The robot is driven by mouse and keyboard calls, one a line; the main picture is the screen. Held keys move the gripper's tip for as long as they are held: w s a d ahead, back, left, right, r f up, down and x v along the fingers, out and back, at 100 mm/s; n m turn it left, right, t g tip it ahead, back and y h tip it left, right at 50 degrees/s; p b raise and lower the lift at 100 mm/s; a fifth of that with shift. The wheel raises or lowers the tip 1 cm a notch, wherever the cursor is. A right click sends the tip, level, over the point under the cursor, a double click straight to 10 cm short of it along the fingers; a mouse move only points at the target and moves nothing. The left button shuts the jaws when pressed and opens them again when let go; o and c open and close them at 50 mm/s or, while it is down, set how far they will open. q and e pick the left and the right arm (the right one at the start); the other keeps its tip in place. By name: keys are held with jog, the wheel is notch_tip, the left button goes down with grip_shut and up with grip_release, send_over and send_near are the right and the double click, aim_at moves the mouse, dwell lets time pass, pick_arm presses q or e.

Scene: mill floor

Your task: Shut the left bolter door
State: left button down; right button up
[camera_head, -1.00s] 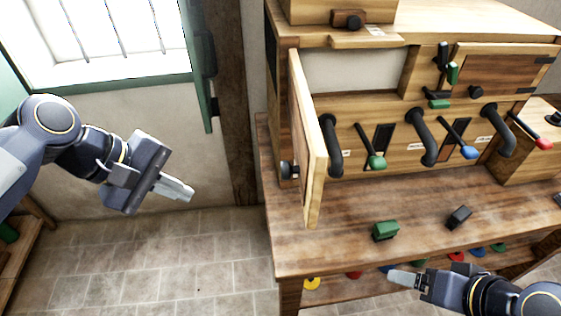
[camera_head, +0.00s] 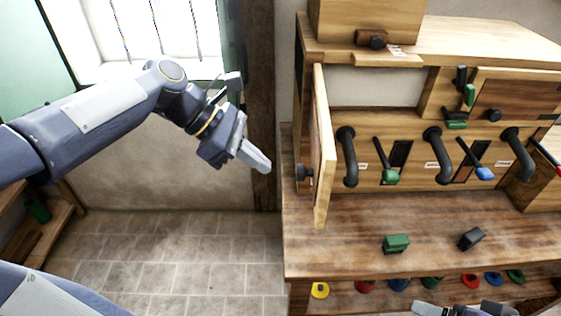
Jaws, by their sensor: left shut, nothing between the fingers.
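The left bolter door (camera_head: 323,150) is a pale wooden panel standing open, swung out toward me at the left end of the wooden bolter. Its dark knob (camera_head: 304,172) shows on the panel's left side. The opening (camera_head: 375,87) beside the door is uncovered. My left gripper (camera_head: 257,158) is shut and empty, in the air left of the door and its knob, apart from both. My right gripper (camera_head: 455,309) is partly cut off at the bottom edge, in front of the bench; its jaw state is unclear.
The right door (camera_head: 515,97) lies flush with the front. Black curved pipes (camera_head: 348,157) and levers with green (camera_head: 390,177) and blue (camera_head: 484,174) ends stick out. A green block (camera_head: 396,243) and a dark block (camera_head: 472,239) sit on the bench (camera_head: 345,255). A wooden post (camera_head: 261,100) stands behind my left gripper.

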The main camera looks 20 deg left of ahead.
pick_arm(q)
jog(key=shift+w+d+f+p, duration=0.1)
jog(key=shift+w+d+p, duration=0.1)
jog(key=shift+d, duration=0.85)
jog(key=shift+w+d+f+p, duration=0.1)
jog(key=shift+w+d+p, duration=0.05)
jog(key=shift+d, duration=0.85)
jog(key=shift+r, duration=0.1)
